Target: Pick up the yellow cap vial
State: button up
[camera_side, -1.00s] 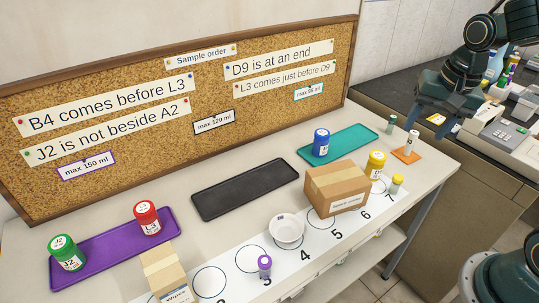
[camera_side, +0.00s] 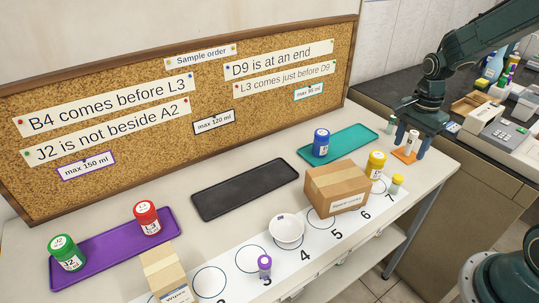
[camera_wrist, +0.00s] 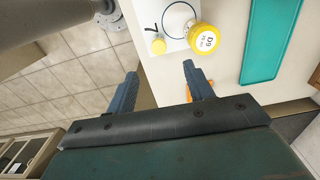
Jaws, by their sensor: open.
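The small vial with the yellow cap (camera_side: 397,184) stands upright at the right end of the numbered white strip, near the 7. In the wrist view its yellow cap (camera_wrist: 158,46) shows just beyond the gap between my fingertips. My gripper (camera_side: 409,141) is open and points down near the orange mat, behind the vial in the side view. Its two blue fingers (camera_wrist: 160,69) are spread with nothing between them. A larger yellow-lidded jar (camera_side: 376,165), marked D9 in the wrist view (camera_wrist: 203,38), stands beside the vial.
An orange mat (camera_side: 404,156) with a white-capped vial (camera_side: 411,142) lies close to my fingers. A green-capped vial (camera_side: 391,124) stands nearby. A cardboard box (camera_side: 337,188) and a teal tray (camera_side: 352,141) with a blue jar (camera_side: 321,143) are to the left.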

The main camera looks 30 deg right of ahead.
aim_at(398, 177)
jog(key=shift+f, duration=4.3)
jog(key=shift+f, duration=0.1)
jog(key=shift+s+f, duration=0.1)
jog(key=shift+f, duration=2.4)
jog(key=shift+c, duration=0.2)
jog(key=c, duration=1)
